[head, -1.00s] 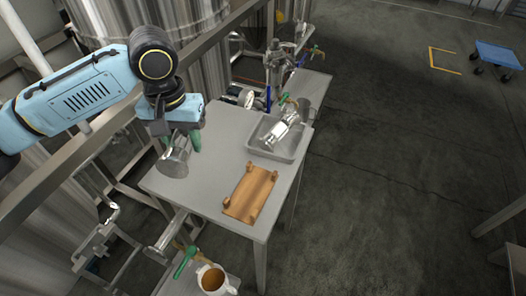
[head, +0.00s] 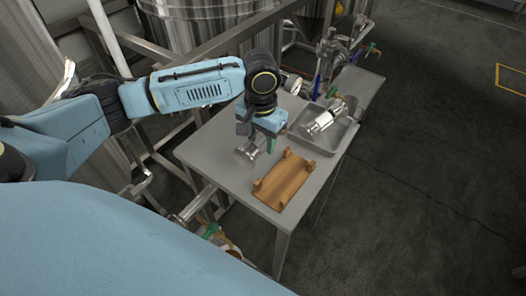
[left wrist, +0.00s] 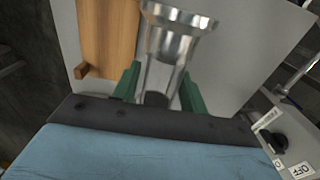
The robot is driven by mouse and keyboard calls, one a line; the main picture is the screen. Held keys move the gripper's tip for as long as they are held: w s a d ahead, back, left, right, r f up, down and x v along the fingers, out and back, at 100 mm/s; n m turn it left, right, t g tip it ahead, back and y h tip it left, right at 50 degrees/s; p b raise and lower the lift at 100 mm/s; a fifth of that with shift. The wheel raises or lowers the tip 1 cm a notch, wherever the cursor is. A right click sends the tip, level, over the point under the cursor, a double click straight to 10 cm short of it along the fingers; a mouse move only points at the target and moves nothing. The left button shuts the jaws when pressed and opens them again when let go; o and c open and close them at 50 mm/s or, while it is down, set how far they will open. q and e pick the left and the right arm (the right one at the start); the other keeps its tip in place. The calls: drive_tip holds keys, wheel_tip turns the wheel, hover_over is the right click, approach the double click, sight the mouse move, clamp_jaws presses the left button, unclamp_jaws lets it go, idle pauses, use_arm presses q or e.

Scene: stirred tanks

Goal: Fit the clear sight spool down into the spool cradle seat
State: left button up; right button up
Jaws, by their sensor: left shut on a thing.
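The clear sight spool (head: 246,154), a shiny see-through cylinder with a flared flange, is in my left gripper (head: 259,143). In the left wrist view the gripper's green fingers (left wrist: 160,85) are shut on the spool (left wrist: 171,45), its wide flange pointing away from the wrist. The brown spool cradle (head: 283,183) lies on the table with raised posts at its corners. The spool is to the left of and behind the cradle in the head view, apart from it. The cradle also shows at the upper left of the left wrist view (left wrist: 108,32). My right gripper is not in view.
A grey metal table (head: 212,150) carries the cradle. A shallow tray (head: 338,141) stands at its back right, with a shiny metal fitting (head: 323,121) lying in it. Steel tanks and pipes stand behind. Bare tabletop lies left of the cradle.

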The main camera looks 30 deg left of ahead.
sight(261, 162)
use_arm(q)
drive_tip(key=shift+f+b, duration=0.4)
drive_tip(key=shift+f, duration=2.3)
drive_tip(key=o, duration=1.3)
